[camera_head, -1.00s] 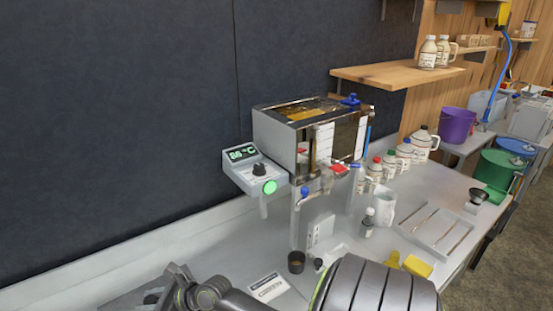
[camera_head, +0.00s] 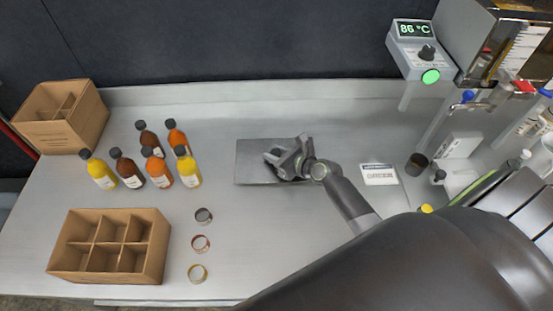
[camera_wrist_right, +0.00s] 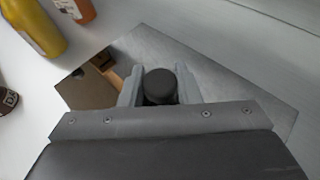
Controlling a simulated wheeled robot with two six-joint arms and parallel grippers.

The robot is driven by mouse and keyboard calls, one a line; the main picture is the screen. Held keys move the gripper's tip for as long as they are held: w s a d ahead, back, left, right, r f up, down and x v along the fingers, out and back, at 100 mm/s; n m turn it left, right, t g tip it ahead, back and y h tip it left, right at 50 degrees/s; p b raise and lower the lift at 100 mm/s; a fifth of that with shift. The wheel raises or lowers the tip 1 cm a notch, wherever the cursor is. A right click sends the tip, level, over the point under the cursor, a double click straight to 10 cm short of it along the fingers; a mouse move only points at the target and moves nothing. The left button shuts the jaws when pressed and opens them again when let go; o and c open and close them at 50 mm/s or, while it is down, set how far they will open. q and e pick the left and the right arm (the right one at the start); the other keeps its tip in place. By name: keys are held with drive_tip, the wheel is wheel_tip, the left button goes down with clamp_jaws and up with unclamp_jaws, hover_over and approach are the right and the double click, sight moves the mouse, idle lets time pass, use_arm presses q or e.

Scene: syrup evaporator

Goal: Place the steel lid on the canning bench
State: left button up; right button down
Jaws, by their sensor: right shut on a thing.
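The steel lid (camera_head: 252,172) is a flat grey rectangular plate at the middle of the canning bench (camera_head: 300,245). In the right wrist view the lid (camera_wrist_right: 225,80) lies below my fingers, with a round black knob (camera_wrist_right: 160,86) between them. My right gripper (camera_head: 283,163) is shut on that knob, over the lid's right half, and hides part of it in the head view. The lid looks level and at or very near the bench top; I cannot tell whether it touches. My left gripper is not in view.
Several syrup bottles (camera_head: 152,165) stand left of the lid. A divided cardboard box (camera_head: 110,275) and another box (camera_head: 62,115) are at the left. Several jar rings (camera_head: 201,243) lie nearby. A label card (camera_head: 379,174) and the evaporator (camera_head: 478,45) are at the right.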

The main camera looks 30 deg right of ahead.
drive_tip(key=shift+f+b, duration=0.3)
drive_tip(key=shift+f, duration=0.8)
drive_tip(key=shift+f, duration=0.1)
drive_tip(key=c, duration=1.1)
unclamp_jaws()
drive_tip(key=shift+f, duration=0.1)
drive_tip(key=shift+o, duration=0.2)
drive_tip(key=shift+r, duration=0.2)
wheel_tip(320, 180, up, 4)
drive_tip(key=r+p, duration=0.1)
drive_tip(key=p, duration=0.1)
hover_over(304, 180)
drive_tip(key=shift+f, duration=0.25)
